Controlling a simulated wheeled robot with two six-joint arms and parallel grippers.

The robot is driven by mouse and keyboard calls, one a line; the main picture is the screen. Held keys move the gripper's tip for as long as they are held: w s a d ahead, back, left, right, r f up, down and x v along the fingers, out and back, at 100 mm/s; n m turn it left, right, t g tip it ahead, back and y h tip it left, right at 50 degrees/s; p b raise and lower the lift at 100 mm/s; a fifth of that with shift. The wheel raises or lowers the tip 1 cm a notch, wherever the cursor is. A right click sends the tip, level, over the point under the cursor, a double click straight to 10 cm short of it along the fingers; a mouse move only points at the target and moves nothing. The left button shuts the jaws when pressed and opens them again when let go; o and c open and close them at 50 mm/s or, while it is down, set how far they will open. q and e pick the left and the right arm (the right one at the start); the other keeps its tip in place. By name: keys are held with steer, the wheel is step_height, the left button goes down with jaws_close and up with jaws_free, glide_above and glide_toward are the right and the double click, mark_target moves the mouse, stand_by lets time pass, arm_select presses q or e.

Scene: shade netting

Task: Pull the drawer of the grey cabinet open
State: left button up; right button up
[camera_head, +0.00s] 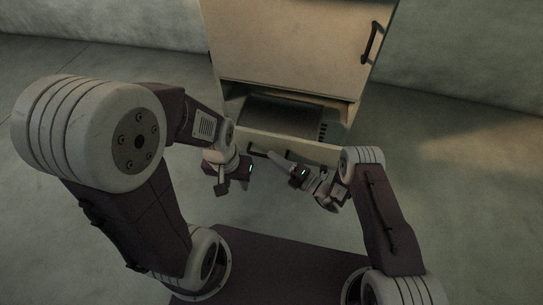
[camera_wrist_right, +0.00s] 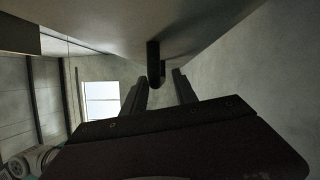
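The cabinet (camera_head: 295,45) stands ahead, pale tan in this light. Its drawer (camera_head: 315,150) sticks out below the door, and its inside shows from above. The dark drawer handle (camera_head: 256,149) is on the drawer's front; in the right wrist view a dark handle bar (camera_wrist_right: 154,65) stands out from a pale panel. My right gripper (camera_head: 272,156) is at the handle. Its fingers (camera_wrist_right: 160,82) are apart, with the bar between their tips and gaps showing. My left gripper (camera_head: 221,184) hangs left of the drawer front, apart from it; its finger opening is unclear.
The cabinet's upper door (camera_head: 290,50) is shut, with a dark upright handle (camera_head: 371,42) at its right. A dark grey flat shape (camera_head: 283,117) shows inside the drawer. Bare floor (camera_head: 460,190) lies right of the cabinet. A bright window (camera_wrist_right: 101,99) shows in the wrist view.

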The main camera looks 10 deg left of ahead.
steer(key=p+v, duration=0.2)
steer(key=v, duration=0.5)
steer(key=shift+d, duration=0.15)
steer(key=shift+s, duration=0.1)
